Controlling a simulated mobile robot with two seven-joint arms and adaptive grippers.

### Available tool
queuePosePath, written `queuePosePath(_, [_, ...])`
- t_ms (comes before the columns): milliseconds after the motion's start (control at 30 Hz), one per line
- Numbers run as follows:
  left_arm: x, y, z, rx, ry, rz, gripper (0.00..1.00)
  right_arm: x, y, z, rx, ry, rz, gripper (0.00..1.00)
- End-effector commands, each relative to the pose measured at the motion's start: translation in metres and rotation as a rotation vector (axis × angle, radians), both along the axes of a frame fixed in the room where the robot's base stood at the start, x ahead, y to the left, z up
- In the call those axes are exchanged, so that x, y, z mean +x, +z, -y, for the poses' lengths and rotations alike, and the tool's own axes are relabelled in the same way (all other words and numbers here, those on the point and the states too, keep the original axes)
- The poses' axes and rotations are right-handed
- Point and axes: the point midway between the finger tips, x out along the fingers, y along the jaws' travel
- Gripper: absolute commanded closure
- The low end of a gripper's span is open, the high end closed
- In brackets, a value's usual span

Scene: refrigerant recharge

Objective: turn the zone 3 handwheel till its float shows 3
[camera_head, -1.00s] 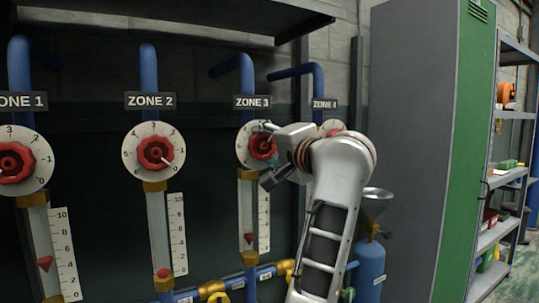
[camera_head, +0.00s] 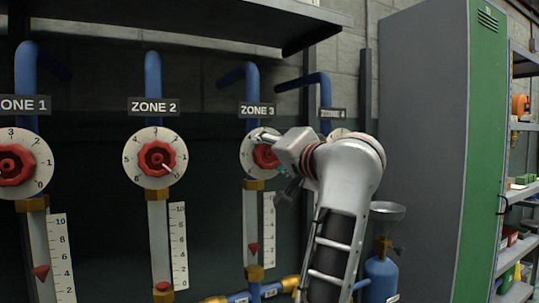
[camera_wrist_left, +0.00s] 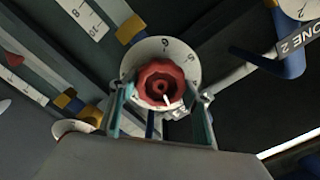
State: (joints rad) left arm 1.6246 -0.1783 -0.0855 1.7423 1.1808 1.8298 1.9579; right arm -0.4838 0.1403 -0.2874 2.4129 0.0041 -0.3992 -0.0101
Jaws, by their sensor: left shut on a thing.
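The zone 3 handwheel (camera_head: 265,157) is red, on a white numbered dial (camera_head: 247,152) under the ZONE 3 sign. My left gripper (camera_head: 272,163) is at this wheel, partly covering it and the dial's right side. In the left wrist view, its fingers (camera_wrist_left: 161,110) stand on either side of the red wheel (camera_wrist_left: 159,76), shut on it. A white pointer mark shows at the wheel's edge. Below, the red zone 3 float (camera_head: 253,248) sits low in its tube, roughly beside the 2 of its scale (camera_head: 269,230); the small figures are hard to read.
The zone 2 handwheel (camera_head: 157,158) and zone 1 handwheel (camera_head: 14,165) are to the left. The zone 4 dial (camera_head: 339,132) is mostly hidden behind my arm. A blue cylinder (camera_head: 381,276) with a funnel and a grey-green cabinet (camera_head: 425,140) stand right. A shelf (camera_head: 230,20) overhangs above.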

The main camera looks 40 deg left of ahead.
Motion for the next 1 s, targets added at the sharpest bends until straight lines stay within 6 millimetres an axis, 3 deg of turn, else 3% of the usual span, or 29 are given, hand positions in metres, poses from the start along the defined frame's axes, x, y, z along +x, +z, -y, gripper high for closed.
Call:
queuePosePath(167, [0.001,-0.002,0.0,-0.002,0.0,-0.002,0.74,-0.002,-0.003,0.0,-0.004,0.006,-0.005,1.0])
queuePosePath(200, [0.001,-0.002,0.0,-0.003,0.0,-0.003,0.43,-0.002,-0.003,0.0,-0.006,0.008,-0.006,1.0])
queuePosePath(233, [0.001,-0.002,0.0,-0.002,0.0,-0.003,0.35,-0.002,-0.004,0.0,-0.006,0.009,-0.005,1.0])
queuePosePath(633, [-0.001,-0.001,0.004,0.0,-0.001,-0.002,0.35,-0.001,-0.005,-0.001,-0.006,0.008,-0.007,1.0])
queuePosePath(1000, [-0.021,-0.001,0.054,-0.001,-0.003,-0.002,0.35,-0.002,-0.004,0.0,-0.006,0.008,-0.006,1.0])
